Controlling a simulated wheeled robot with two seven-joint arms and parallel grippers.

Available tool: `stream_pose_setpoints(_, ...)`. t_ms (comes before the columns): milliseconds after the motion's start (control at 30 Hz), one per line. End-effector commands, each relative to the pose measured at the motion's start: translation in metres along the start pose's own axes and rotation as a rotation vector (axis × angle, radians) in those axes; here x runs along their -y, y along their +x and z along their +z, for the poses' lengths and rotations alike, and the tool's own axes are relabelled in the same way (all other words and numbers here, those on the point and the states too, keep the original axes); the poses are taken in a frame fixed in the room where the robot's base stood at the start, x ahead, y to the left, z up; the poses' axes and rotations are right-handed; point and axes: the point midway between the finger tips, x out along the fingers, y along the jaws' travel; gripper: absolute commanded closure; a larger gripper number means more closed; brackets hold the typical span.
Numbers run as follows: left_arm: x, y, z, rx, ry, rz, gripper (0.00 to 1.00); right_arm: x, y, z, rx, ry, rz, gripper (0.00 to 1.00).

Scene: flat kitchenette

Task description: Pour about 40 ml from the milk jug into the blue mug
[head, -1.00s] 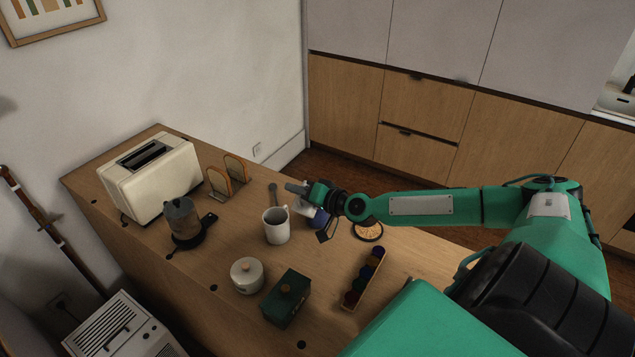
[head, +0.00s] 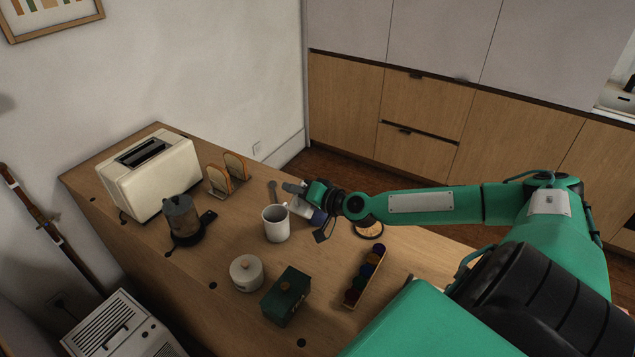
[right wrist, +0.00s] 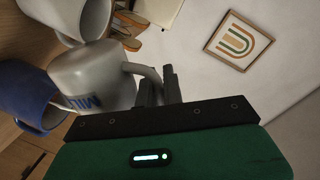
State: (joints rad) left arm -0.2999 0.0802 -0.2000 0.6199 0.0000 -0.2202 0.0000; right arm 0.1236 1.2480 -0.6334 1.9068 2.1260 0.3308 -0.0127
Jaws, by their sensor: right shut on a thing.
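My right gripper (head: 296,187) is shut on the handle of the white milk jug (head: 301,207). The jug, with blue lettering, fills the left middle of the right wrist view (right wrist: 92,78). It looks tilted in the head view, its body leaning toward the blue mug. The blue mug (head: 319,217) stands just right of the jug, partly hidden by it and my gripper; it also shows at the left of the right wrist view (right wrist: 28,92). I cannot see any milk stream or the level inside the mug. My left gripper is not in view.
A white mug (head: 276,225) stands close left of the jug. A lidded pot (head: 246,273), green box (head: 286,297), capsule tray (head: 363,278) and round dish (head: 369,229) stand nearer or to the right. A moka pot (head: 181,218), toaster (head: 150,172) and toast rack (head: 219,181) are left.

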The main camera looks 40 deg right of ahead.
Motion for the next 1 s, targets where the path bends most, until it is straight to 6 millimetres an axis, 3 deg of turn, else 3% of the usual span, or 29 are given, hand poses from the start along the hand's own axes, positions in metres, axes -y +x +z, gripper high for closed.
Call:
stream_pose_setpoints(33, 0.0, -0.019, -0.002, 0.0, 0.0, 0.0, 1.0, 0.011, -0.002, -0.004, -0.005, -0.021, -0.001, 1.0)
stream_pose_setpoints(100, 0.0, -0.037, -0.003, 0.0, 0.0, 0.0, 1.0, 0.016, -0.002, -0.004, -0.018, -0.076, -0.001, 1.0)
stream_pose_setpoints(300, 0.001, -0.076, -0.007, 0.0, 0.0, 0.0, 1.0, 0.025, -0.002, 0.002, -0.055, -0.237, -0.006, 1.0)
stream_pose_setpoints(633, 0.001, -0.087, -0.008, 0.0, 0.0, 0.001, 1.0, 0.023, -0.001, 0.006, -0.075, -0.318, -0.009, 1.0)
stream_pose_setpoints(1000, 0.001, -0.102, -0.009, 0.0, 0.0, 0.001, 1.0, 0.002, 0.005, 0.04, -0.124, -0.546, -0.009, 1.0)
